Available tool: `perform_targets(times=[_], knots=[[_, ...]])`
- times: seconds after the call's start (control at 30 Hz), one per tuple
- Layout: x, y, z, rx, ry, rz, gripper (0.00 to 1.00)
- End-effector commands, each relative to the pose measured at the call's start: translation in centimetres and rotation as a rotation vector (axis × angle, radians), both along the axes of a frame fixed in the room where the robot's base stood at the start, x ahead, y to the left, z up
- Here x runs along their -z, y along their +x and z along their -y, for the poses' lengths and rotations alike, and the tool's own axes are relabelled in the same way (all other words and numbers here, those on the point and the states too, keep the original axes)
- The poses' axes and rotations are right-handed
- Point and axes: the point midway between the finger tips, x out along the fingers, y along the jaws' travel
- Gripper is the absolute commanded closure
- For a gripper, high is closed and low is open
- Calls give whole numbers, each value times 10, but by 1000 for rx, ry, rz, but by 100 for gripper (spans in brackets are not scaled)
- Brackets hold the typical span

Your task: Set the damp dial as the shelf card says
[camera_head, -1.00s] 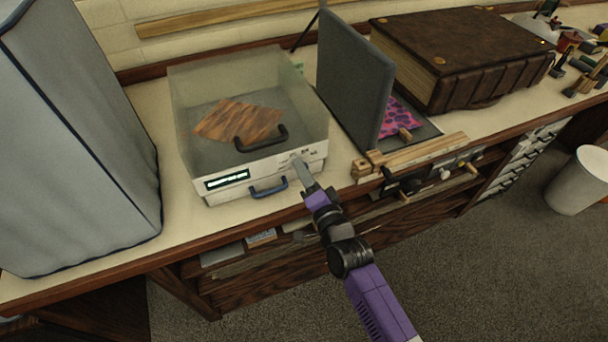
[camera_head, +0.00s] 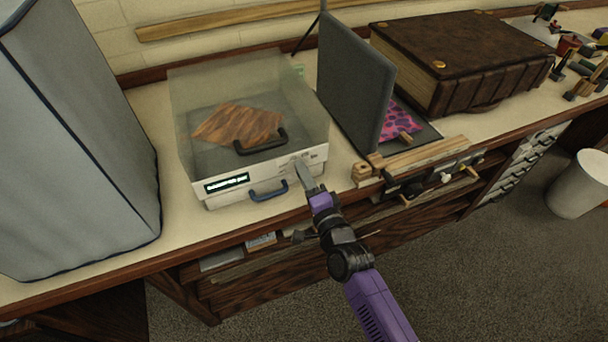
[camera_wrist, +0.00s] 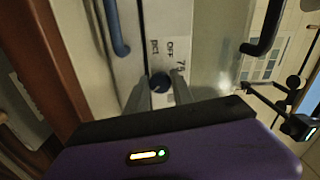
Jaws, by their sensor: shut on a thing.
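The damp box is a white unit (camera_head: 290,172) with a clear cover, standing on the bench. A lit display (camera_head: 227,183) is on its front left; its text is too small to read surely. In the wrist view the small dark damp dial (camera_wrist: 160,82) sits between my fingertips, beside the printed marks "OFF", "75" and "pct". My gripper (camera_head: 301,166) is shut on the dial at the box's front right. The dial's pointer cannot be made out. A small card (camera_head: 262,241) shows on the shelf under the bench; its writing is not legible.
A blue handle (camera_head: 269,192) is on the box front, left of my gripper. A brown sheet (camera_head: 237,124) lies inside under a black handle. A grey upright panel (camera_head: 352,85), wooden bars (camera_head: 425,155) and a large brown book (camera_head: 460,55) stand to the right. A grey covered block (camera_head: 75,150) stands left.

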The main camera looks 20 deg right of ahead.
Motion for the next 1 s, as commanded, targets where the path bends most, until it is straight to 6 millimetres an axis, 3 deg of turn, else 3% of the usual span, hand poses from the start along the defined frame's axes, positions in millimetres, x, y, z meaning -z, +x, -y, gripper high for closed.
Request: perform_targets(times=[0.03, 0.13, 0.47, 1.0], knots=[[1, 0, 1, 2, 0, -2, 67], [1, 0, 1, 2, -1, -2, 51], [0, -2, 0, 1, -1, -1, 51], [2, -71, 1, 2, -2, -3, 51]])
